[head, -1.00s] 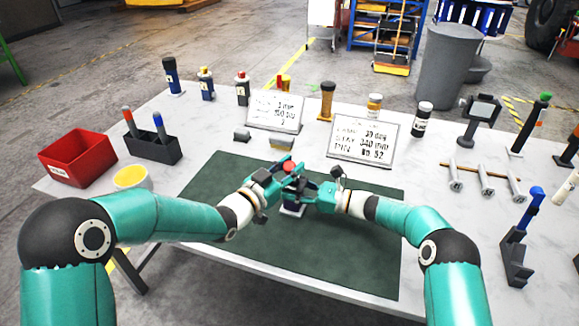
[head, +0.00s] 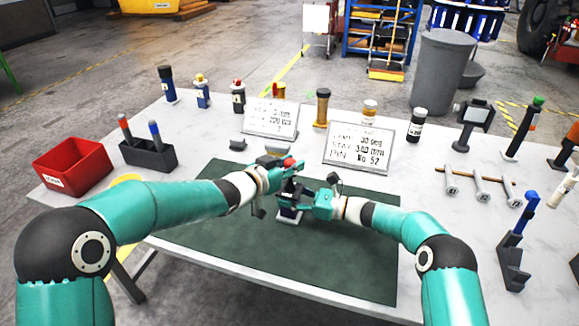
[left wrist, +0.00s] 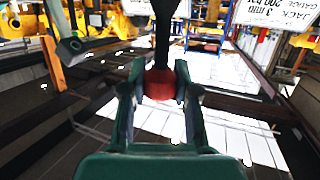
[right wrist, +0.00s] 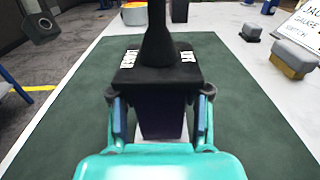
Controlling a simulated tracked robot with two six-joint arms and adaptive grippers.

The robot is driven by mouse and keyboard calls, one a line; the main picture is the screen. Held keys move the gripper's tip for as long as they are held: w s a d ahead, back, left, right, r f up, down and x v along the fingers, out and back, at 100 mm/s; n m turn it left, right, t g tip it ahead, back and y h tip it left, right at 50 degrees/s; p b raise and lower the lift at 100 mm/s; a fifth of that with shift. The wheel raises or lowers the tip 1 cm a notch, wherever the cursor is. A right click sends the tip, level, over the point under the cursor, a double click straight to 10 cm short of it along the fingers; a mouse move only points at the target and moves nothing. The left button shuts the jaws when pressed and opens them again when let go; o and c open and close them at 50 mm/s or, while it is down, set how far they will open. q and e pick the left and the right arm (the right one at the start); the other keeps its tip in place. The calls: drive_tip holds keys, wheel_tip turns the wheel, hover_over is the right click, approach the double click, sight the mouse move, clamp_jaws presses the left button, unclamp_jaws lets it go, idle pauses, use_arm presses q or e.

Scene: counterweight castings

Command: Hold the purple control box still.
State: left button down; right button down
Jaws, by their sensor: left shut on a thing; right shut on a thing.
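The purple control box (head: 289,213) stands on the green mat, mostly hidden by my grippers in the head view. In the right wrist view it is a dark purple body (right wrist: 162,122) with a black top, white labels and a black lever boot. My right gripper (right wrist: 162,115) is shut on the body, one finger on each side; it also shows in the head view (head: 299,201). My left gripper (left wrist: 160,88) is shut on the red knob (left wrist: 160,83) of the lever, above the box. The knob also shows in the head view (head: 290,162).
The green mat (head: 340,255) is clear in front of the box. Behind stand two written placards (head: 358,149) and several bottles. A red bin (head: 72,165) and a dark pen holder (head: 148,156) are at the left; tools on stands are at the right.

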use_arm(q)
drive_tip(key=c, duration=1)
unclamp_jaws()
drive_tip(key=shift+w+a+r, duration=0.1)
drive_tip(key=shift+w+a, duration=0.05)
drive_tip(key=shift+a, duration=0.05)
drive_tip(key=shift+o, duration=0.9)
drive_tip(key=shift+d, duration=0.1)
drive_tip(key=shift+s, duration=0.2)
drive_tip(key=v, duration=1.1)
drive_tip(key=shift+s+a, duration=0.3)
use_arm(e)
drive_tip(key=shift+c, duration=2.2)
unclamp_jaws()
drive_tip(key=shift+d, duration=0.1)
